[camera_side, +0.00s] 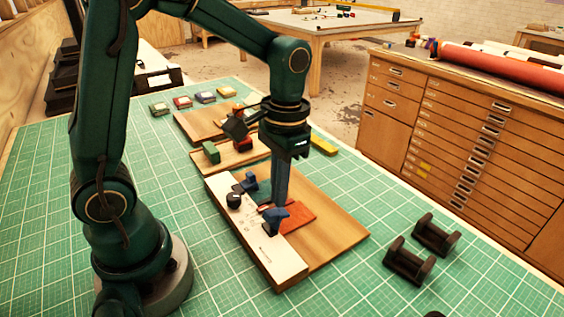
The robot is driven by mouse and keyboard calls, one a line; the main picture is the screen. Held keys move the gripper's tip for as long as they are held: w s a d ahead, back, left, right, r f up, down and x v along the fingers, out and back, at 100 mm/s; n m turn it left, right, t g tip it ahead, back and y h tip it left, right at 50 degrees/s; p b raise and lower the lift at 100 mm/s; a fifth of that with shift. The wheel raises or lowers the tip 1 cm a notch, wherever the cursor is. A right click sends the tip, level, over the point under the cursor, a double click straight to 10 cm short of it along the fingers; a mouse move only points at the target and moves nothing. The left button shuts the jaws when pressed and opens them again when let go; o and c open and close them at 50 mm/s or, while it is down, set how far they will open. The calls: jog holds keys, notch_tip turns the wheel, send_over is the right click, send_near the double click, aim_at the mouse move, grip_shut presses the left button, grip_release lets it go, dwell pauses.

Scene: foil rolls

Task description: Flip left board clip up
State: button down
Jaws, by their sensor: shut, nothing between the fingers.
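The nearest wooden board (335,235) lies on the green mat with a white panel (262,252) along its left side. Two blue clips stand at the panel: one farther back (246,184) beside a black knob (234,201), and one nearer the front (274,222). An orange-red plate (299,214) lies beside the front clip. My gripper (280,202) points straight down, shut and empty, with its tips at or just behind the front clip. I cannot tell whether they touch it. The tips partly hide the clip and plate.
Two more wooden boards (192,125) lie behind, one with a green block (211,152) and a red one. Several small coloured boxes (182,102) sit at the back. Two black roll holders (409,262) stand at the right. The mat (45,215) is clear at left.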

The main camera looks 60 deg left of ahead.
aim_at(286, 211)
jog(key=shift+w+r, duration=0.2)
jog(key=shift+r, duration=0.3)
jog(key=r, duration=0.1)
jog(key=w+r, duration=0.1)
jog(key=r, duration=0.1)
jog(key=s+r, duration=0.5)
jog(key=s, duration=0.3)
jog(key=shift+s+r, duration=0.2)
